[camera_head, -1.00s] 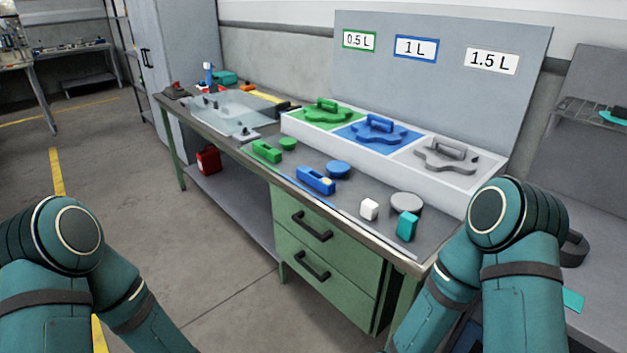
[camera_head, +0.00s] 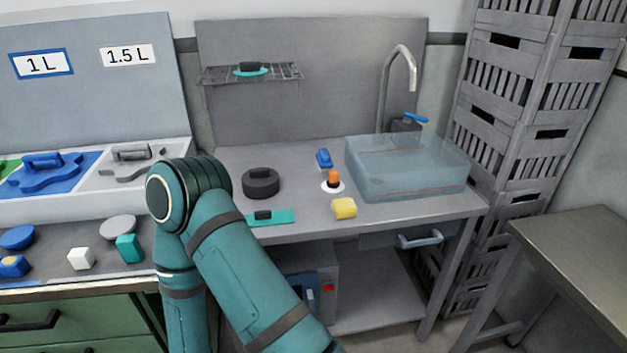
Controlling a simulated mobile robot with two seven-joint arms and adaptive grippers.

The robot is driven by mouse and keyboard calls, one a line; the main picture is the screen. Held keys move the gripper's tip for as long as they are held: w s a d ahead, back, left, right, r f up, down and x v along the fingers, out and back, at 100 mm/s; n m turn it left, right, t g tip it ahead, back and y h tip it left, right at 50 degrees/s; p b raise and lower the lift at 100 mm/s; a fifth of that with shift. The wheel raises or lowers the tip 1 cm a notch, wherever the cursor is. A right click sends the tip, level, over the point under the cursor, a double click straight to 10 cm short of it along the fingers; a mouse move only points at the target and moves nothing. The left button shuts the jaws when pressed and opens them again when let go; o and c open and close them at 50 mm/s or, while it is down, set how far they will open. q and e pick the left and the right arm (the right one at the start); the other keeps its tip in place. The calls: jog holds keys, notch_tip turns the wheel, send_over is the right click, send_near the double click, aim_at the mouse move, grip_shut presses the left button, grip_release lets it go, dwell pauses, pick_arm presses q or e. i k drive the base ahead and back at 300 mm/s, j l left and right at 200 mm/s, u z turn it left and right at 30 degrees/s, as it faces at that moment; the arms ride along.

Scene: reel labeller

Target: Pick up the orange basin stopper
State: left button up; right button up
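The orange basin stopper (camera_head: 333,178) stands upright on a white round base (camera_head: 332,188) on the grey sink table (camera_head: 300,222). One teal arm of mine fills the lower left middle, well to the left of the stopper. Neither gripper shows in this view.
A black round object (camera_head: 261,183) and a teal flat piece (camera_head: 272,216) lie further left. A tall faucet (camera_head: 396,75) rises behind the basin. Grey crates (camera_head: 510,130) stand at right.

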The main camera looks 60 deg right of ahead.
aim_at(333, 182)
jog(key=z, duration=2.2)
